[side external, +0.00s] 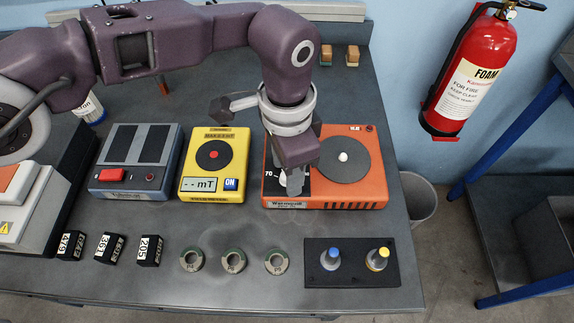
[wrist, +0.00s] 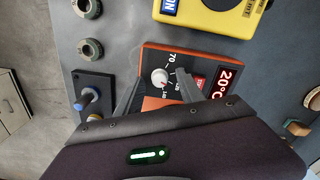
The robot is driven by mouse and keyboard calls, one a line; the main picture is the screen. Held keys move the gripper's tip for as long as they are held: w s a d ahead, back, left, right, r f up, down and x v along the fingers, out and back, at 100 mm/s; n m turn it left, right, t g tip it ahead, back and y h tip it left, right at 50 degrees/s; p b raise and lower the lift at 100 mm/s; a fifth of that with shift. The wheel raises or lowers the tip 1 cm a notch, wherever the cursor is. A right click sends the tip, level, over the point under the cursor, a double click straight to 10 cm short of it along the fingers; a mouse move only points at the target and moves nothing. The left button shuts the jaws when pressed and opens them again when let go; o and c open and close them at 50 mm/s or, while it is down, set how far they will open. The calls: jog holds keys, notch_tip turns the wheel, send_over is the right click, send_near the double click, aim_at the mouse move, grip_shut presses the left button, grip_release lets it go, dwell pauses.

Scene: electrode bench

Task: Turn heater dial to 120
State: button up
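The orange heater (side external: 325,190) stands at the right of the bench. Its white dial (wrist: 159,77) sits on a black panel, with a "70" mark near it; other scale marks are too small to read surely. A small red mark shows on the dial. The heater's display (wrist: 224,83) reads 20°C. My gripper (wrist: 158,78) is open, its two fingers apart on either side of the dial in the wrist view. In the side view my gripper (side external: 292,178) is right over the dial panel and partly hides the dial. Contact with the dial cannot be told.
A yellow meter (side external: 214,165) and a grey-blue device (side external: 138,158) stand left of the heater. In front are several rings (side external: 234,261), black labelled blocks (side external: 110,247) and a black holder (side external: 350,275) with blue- and yellow-topped pieces. The heater's grey round plate (side external: 343,158) is beside my gripper.

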notch_tip(320, 180, up, 7)
jog(key=shift+r, duration=0.1)
dwell(0.4)
dwell(0.3)
